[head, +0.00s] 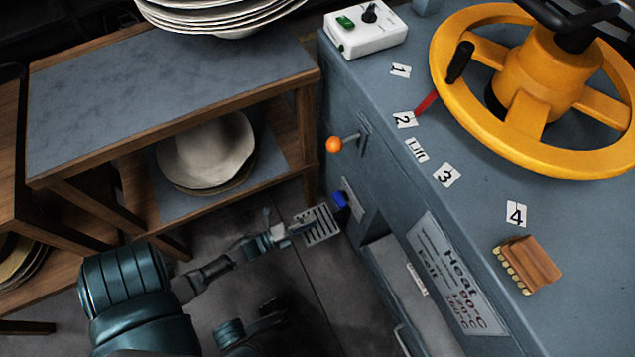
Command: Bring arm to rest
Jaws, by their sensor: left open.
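My left arm comes in at the lower left with its dark teal shoulder (125,300) and reaches toward the side of the blue-grey press cabinet. My left gripper (283,226) is open, and I see nothing held in it. It is over the floor, between the wooden shelf and the cabinet, below the orange ball lever (334,144) and left of the blue knob (340,200). A grey slatted plate (316,225) shows right by the fingertips; I cannot tell whether they touch it. My right gripper is not in view.
The wooden shelf (150,105) holds stacked pale hats (225,15) on top and more hats (207,150) below. The cabinet (380,85) carries a yellow handwheel (530,90), a white switch box (365,28), number labels and a wooden brush (528,264). Dark floor lies between them.

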